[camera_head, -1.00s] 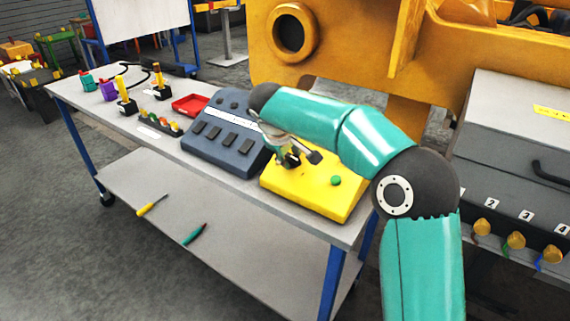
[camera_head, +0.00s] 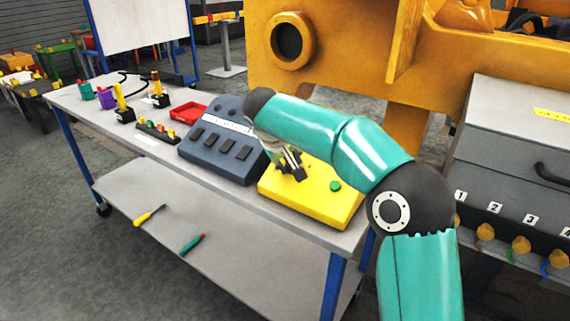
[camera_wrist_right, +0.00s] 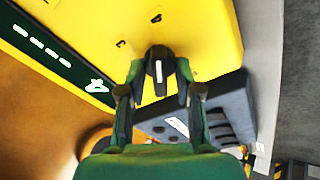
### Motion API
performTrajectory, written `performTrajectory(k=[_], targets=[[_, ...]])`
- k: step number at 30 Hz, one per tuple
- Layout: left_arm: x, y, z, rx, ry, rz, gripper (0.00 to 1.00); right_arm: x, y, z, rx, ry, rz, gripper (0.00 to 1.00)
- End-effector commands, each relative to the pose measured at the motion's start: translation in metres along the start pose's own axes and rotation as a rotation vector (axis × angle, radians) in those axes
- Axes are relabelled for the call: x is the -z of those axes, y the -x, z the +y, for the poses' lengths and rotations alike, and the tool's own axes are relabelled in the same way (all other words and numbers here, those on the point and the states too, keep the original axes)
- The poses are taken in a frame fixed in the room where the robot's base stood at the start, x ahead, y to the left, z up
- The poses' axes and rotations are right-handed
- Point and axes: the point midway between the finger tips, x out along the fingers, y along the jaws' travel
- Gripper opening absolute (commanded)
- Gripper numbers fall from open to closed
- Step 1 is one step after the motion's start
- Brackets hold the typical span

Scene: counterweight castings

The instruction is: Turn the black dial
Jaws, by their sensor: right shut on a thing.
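The yellow control box (camera_head: 325,205) stands at the near right end of the cart, with a green button (camera_head: 335,186) on its top. In the head view the gripper hides most of the dial. My left gripper is out of view.
A blue-grey box with dark keys (camera_head: 222,145) stands just left of the yellow box. A red tray (camera_head: 188,112) and several small parts lie farther left on the cart. A grey cabinet (camera_head: 510,130) is at the right. Two screwdrivers lie on the lower shelf (camera_head: 150,195).

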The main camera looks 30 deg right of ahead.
Motion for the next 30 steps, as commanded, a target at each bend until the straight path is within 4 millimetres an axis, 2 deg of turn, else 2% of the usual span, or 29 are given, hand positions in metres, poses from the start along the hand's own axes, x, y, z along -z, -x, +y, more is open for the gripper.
performTrajectory(k=[3,4,5,13,17,23,30], targets=[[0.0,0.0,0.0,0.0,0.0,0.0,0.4,-0.005,-0.003,-0.003,0.003,0.003,-0.02,0.0],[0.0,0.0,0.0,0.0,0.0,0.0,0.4,-0.005,-0.003,-0.003,0.003,0.004,-0.02,0.37],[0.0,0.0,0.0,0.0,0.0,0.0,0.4,-0.005,-0.003,-0.003,0.003,0.004,-0.02,0.4],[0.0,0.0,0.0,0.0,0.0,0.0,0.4,-0.002,-0.001,-0.002,0.002,0.003,-0.01,0.4],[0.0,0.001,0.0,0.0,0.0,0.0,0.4,-0.002,0.008,-0.002,0.001,0.002,-0.007,0.4],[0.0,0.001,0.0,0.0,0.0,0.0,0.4,-0.002,0.038,-0.002,0.002,0.002,-0.006,0.4],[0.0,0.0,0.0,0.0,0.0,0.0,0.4,-0.003,0.087,-0.003,0.004,0.003,-0.009,0.4]])
